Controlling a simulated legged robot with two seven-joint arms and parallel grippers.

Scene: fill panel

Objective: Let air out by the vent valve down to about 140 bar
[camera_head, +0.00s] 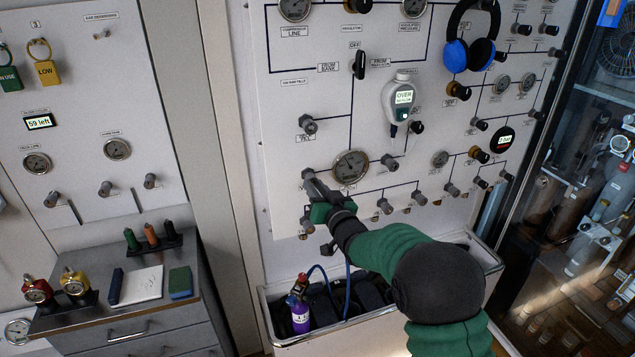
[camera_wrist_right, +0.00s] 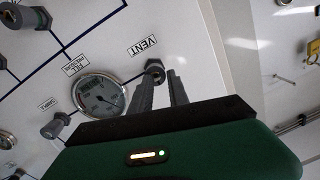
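The vent valve knob (camera_wrist_right: 154,68) is a small dark knob under a VENT label on the white panel. In the head view the knob (camera_head: 308,174) sits left of the fill pressure gauge. My right gripper (camera_head: 316,188) reaches up to it. In the wrist view the two fingers of my right gripper (camera_wrist_right: 159,77) stand apart with the knob at their tips; I cannot tell whether they touch it. The fill pressure gauge (camera_wrist_right: 98,95) is round with a pale dial; it also shows in the head view (camera_head: 350,167). Its numbers are too small to read. My left gripper is out of view.
A handheld device reading OVER (camera_head: 404,97) hangs above the gauge. Blue headphones (camera_head: 470,45) hang at upper right. Other knobs surround the gauge. Below, a white trough (camera_head: 330,338) holds a purple cylinder (camera_head: 300,318) and a blue hose. A drawer cabinet (camera_head: 135,338) stands left.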

